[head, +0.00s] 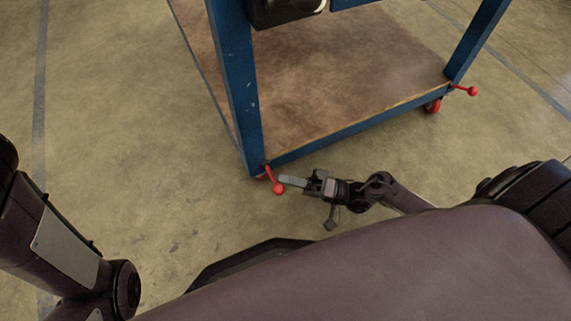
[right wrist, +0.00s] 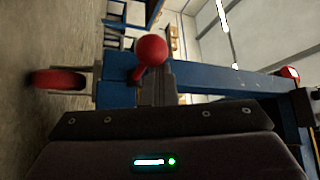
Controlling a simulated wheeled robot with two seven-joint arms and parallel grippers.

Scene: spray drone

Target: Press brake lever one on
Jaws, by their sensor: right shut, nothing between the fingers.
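A red brake lever (head: 275,181) with a ball end sticks out at the near corner of the blue cart. A second red lever (head: 466,90) is at the cart's right corner; no label shows which is number one. My right gripper (head: 288,181) is shut and empty, its tips right beside the near lever's ball. In the right wrist view the red ball (right wrist: 151,49) stands just past the shut fingers (right wrist: 157,85); I cannot tell whether they touch. My left arm shows at the left edge of the head view, but its gripper is out of sight.
The blue cart frame (head: 235,85) has a brown lower shelf (head: 320,75) and red wheels, one (right wrist: 58,79) close to the near lever. A dark object (head: 285,10) sits higher on the cart. The concrete floor (head: 120,110) left of the cart is clear.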

